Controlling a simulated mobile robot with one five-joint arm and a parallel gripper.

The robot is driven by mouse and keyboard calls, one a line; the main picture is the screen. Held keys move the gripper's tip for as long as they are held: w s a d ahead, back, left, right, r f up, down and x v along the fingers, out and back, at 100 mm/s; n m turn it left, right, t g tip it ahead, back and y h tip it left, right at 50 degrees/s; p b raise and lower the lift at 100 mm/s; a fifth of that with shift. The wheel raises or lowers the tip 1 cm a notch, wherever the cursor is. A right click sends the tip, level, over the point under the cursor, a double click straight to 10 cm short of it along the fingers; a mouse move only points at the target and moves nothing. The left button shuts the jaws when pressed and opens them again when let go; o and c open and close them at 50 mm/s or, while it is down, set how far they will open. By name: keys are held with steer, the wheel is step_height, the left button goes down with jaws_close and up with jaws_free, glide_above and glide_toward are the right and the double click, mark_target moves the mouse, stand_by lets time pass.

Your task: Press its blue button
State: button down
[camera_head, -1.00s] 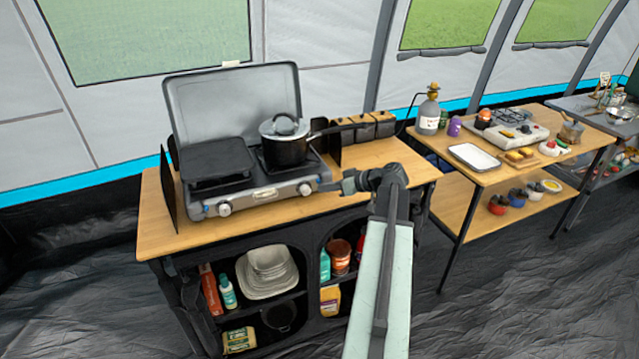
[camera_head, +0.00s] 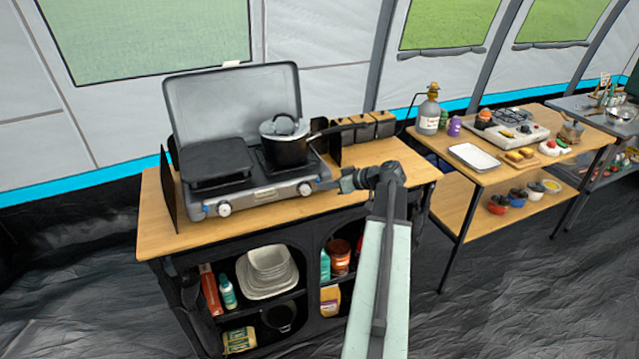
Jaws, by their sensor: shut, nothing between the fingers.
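The grey camping stove (camera_head: 268,195) stands on the wooden counter with its lid raised. Its front panel has a white knob at the left (camera_head: 224,210) and another at the right (camera_head: 305,189). A small blue spot (camera_head: 205,209) shows at the panel's left end, beside the left knob; I cannot tell for sure that it is a button. My gripper (camera_head: 321,186) is shut and empty, pointing left at the stove's front right corner, close to the right knob. Whether it touches the stove cannot be told. Any blue part behind the fingertips is hidden.
A lidded pot (camera_head: 285,148) sits on the right burner, its handle reaching right above my gripper. A dark griddle plate (camera_head: 212,162) covers the left side. Dark canisters (camera_head: 365,128) stand behind. The counter (camera_head: 400,160) is bare at its right end.

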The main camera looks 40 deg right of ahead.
steer(key=shift+w+d, duration=0.1)
steer(key=shift+w, duration=0.2)
steer(key=shift+s, duration=0.1)
stand_by(0.4)
steer(key=shift+s+a, duration=0.35)
steer(key=shift+s, duration=0.35)
steer(key=s, duration=0.1)
steer(key=s+a, duration=0.1)
steer(key=s, duration=0.1)
steer(key=s+a, duration=0.1)
steer(key=shift+s, duration=0.3)
stand_by(0.5)
